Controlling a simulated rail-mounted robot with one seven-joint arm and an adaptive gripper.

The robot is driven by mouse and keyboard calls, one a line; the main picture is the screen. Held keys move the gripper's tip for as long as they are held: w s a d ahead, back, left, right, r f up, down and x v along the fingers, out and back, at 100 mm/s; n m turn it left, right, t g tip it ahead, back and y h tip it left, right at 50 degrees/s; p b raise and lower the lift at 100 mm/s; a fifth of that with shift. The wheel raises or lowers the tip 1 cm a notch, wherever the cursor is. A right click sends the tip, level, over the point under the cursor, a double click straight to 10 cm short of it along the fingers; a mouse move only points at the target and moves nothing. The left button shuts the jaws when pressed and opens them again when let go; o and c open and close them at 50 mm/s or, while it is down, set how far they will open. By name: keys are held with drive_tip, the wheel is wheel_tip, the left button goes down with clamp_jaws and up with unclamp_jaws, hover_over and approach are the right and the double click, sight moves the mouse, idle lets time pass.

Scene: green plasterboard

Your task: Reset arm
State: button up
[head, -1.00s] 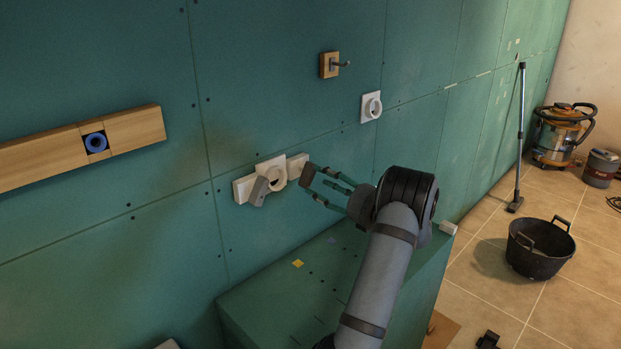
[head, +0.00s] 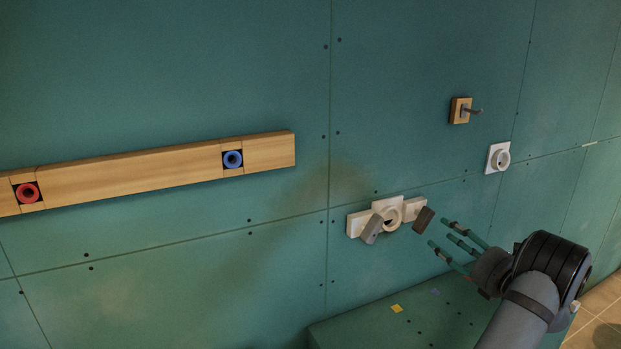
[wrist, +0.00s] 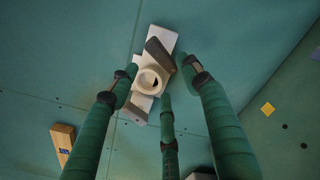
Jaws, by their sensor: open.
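My gripper (head: 440,232) has several slim green fingers, spread apart with nothing between them. It is just right of a white wall fitting (head: 357,224) with a round ring and a tilted grey lever (head: 372,229). A dark block (head: 424,219) shows between the fitting and my upper finger; I cannot tell what it belongs to. In the wrist view, my gripper (wrist: 160,80) points at the fitting (wrist: 183,34), with the fingertips around its ring in the picture. Contact cannot be told.
A wooden rail (head: 130,172) with a blue ring (head: 233,159) and a red ring (head: 27,193) is on the wall at left. A wooden hook (head: 460,110) and a white round fitting (head: 498,157) are at upper right. A green ledge (head: 370,328) juts out below.

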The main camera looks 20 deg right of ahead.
sight(426, 223)
drive_tip(key=w, duration=0.6)
drive_tip(key=w+a, duration=0.1)
drive_tip(key=w, duration=0.3)
drive_tip(key=shift+a, duration=0.1)
